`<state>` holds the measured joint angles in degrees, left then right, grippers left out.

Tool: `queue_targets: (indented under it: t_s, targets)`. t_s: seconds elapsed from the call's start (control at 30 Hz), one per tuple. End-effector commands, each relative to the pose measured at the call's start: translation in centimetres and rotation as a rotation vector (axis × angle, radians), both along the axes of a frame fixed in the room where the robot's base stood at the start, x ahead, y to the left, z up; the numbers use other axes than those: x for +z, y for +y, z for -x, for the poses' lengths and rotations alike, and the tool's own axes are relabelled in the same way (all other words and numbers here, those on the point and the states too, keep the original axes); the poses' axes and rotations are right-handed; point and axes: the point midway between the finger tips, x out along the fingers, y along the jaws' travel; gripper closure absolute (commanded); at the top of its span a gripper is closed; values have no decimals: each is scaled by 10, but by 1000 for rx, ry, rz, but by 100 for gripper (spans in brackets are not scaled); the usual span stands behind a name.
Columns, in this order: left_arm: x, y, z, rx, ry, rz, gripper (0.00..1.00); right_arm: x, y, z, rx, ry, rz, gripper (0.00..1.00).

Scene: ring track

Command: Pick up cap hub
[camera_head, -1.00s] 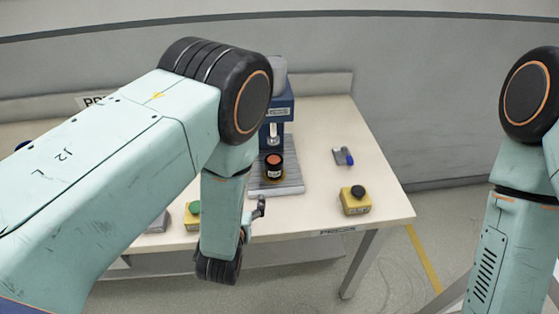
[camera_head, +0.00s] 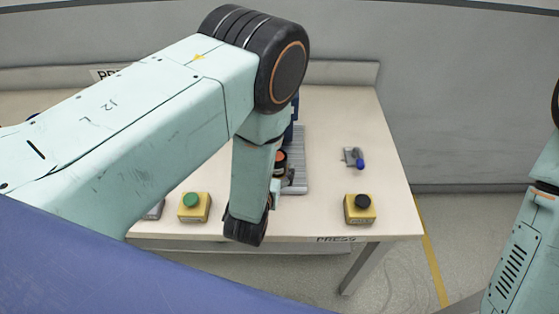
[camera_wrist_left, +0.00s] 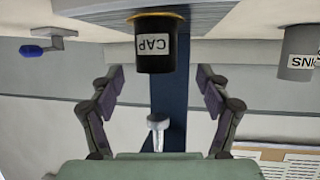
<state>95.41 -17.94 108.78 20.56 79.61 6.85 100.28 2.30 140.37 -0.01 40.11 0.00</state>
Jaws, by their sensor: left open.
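The cap hub is a black cylinder with a white CAP label (camera_wrist_left: 154,44). In the wrist view, which looks upside down, it stands on the grey press base (camera_wrist_left: 205,14). In the head view its orange-red top (camera_head: 281,157) shows beside my left arm, which hides part of it. My left gripper (camera_wrist_left: 160,88) is open and empty, its two fingers spread left and right of the hub's line. The hub appears just beyond the fingertips, not gripped. In the head view the gripper (camera_head: 288,181) is partly hidden behind my forearm. My right gripper is not in view.
A yellow box with a green button (camera_head: 194,206) and one with a black button (camera_head: 360,208) stand near the table's front edge (camera_head: 400,231). A blue-handled part (camera_head: 355,158) lies at right. A grey labelled cylinder (camera_wrist_left: 299,54) shows in the wrist view. The blue press column (camera_wrist_left: 170,95) rises behind the hub.

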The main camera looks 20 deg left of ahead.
Motion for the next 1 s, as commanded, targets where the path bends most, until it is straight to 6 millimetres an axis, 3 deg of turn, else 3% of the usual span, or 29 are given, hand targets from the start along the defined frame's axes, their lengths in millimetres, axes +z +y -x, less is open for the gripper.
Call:
queue_targets:
  t_s: [0.4, 0.73, 1.0]
  targets:
    - [-20, 0, -46, 0, -1, 1, 23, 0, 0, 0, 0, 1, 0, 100]
    - [-22, -1, -54, -1, 0, -1, 23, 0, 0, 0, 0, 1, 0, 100]
    - [-22, -2, -54, -1, 0, -1, 44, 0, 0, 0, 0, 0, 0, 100]
